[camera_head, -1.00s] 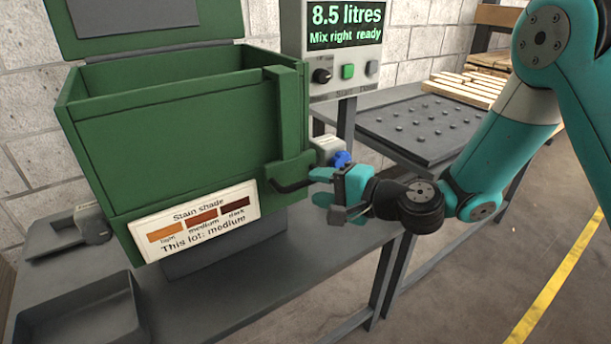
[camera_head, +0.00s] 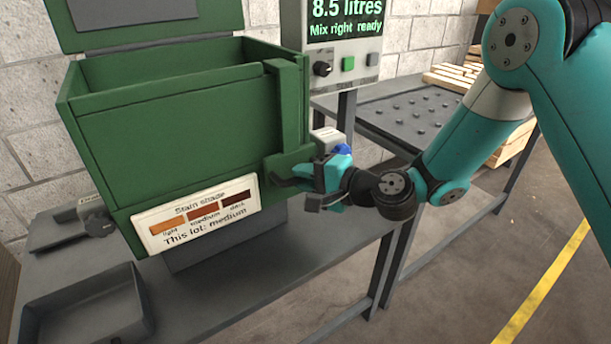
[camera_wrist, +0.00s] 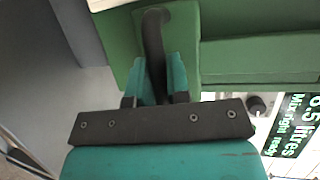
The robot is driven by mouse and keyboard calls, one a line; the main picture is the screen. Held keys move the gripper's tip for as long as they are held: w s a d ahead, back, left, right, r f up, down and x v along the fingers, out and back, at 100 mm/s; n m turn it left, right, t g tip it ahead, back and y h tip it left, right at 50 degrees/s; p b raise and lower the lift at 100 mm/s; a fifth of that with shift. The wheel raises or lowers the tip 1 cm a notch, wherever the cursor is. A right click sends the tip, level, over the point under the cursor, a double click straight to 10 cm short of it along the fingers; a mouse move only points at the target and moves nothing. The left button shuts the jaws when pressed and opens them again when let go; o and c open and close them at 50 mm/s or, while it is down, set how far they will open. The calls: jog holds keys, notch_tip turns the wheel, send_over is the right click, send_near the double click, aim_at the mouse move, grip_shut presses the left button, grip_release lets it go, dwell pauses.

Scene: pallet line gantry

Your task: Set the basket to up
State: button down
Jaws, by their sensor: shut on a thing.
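A green open-topped tank (camera_head: 180,140) stands on the grey bench, its raised lid behind it. I cannot make out a separate basket inside. A dark lever handle (camera_head: 282,181) sticks out from a green bracket (camera_head: 290,160) at the tank's right front corner. My gripper (camera_head: 306,179) is at this handle, reaching in from the right. In the wrist view the black handle (camera_wrist: 153,35) runs down between the two teal fingers of my gripper (camera_wrist: 156,75), which are shut on it. The handle's outer end is partly hidden by the fingers.
A control box (camera_head: 345,40) reads "8.5 litres, Mix right ready". A sign (camera_head: 197,213) on the tank reads "This lot: medium". An empty grey tray (camera_head: 85,305) lies front left. A studded table (camera_head: 410,115) stands behind right; open floor lies at right.

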notch_tip(320, 180, up, 14)
jog(key=p, duration=0.9)
jog(key=shift+w+f, duration=0.1)
jog(key=shift+f, duration=0.1)
jog(key=c, duration=1.4)
grip_release()
jog(key=shift+r, duration=0.1)
jog(key=o, duration=0.3)
jog(key=shift+d, duration=0.15)
